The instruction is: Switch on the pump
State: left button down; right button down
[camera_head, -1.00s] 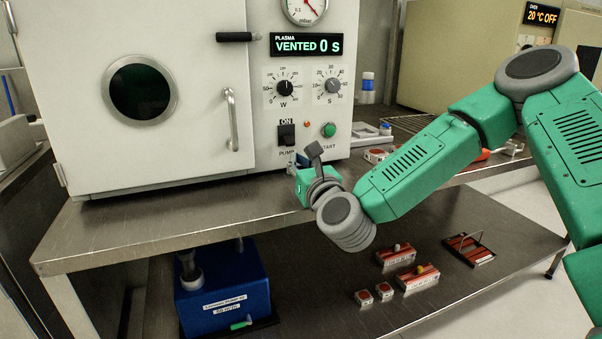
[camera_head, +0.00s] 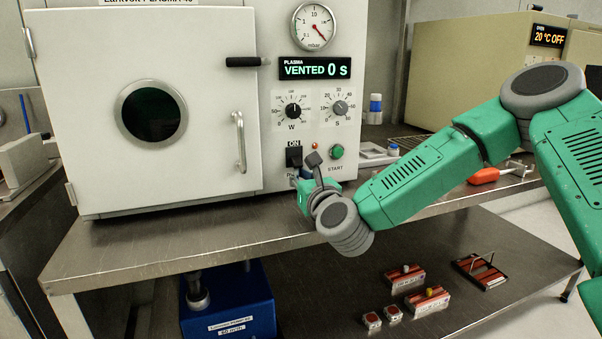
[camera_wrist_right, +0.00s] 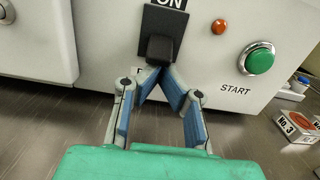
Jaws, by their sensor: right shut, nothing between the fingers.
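The pump switch is a black rocker (camera_head: 294,156) under an "ON" label on the plasma cleaner's front panel. In the right wrist view the rocker (camera_wrist_right: 160,45) is straight ahead, and my right gripper (camera_wrist_right: 160,72) is shut and empty, its fingertips at the rocker's lower edge. Whether they touch it I cannot tell. In the head view the right gripper (camera_head: 297,177) is just below the switch, partly hidden by its own wrist. The display (camera_head: 315,68) reads "VENTED 0 s". My left gripper is not in view.
The green START button (camera_head: 337,151) and a small orange lamp (camera_head: 316,145) are right of the switch. The chamber door (camera_head: 200,140) is closed, with a handle (camera_head: 240,142). A blue pump (camera_head: 230,300) stands on the lower shelf.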

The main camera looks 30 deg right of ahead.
aim_at(300, 165)
jog(key=shift+a+r+g+p, duration=0.2)
jog(key=shift+a+g+p, duration=0.1)
jog(key=shift+a+p, duration=0.1)
jog(key=shift+s+d+r+g+p, duration=0.15)
jog(key=shift+d+g+p, duration=0.2)
jog(key=shift+p, duration=0.7)
jog(key=shift+a+r+g+y+p, duration=0.15)
jog(key=shift+g+y+p, duration=0.15)
jog(key=shift+p, duration=0.35)
jog(key=g+p, duration=0.1)
jog(key=p, duration=0.3)
jog(key=r+g+p, duration=0.1)
jog(key=g+p, duration=0.1)
jog(key=p, duration=0.2)
jog(key=r+g+y+p, duration=0.1)
jog(key=g+p, duration=0.1)
jog(key=p, duration=0.2)
jog(key=shift+s+a+r+g+p, duration=0.1)
jog(key=shift+s+r+g+p, duration=0.15)
jog(key=shift+s+p, duration=0.1)
jog(key=shift+g+p, duration=0.3)
jog(key=shift+p, duration=0.1)
jog(key=shift+f+b, duration=0.35)
jog(key=shift+b, duration=0.05)
jog(key=shift+r, duration=0.1)
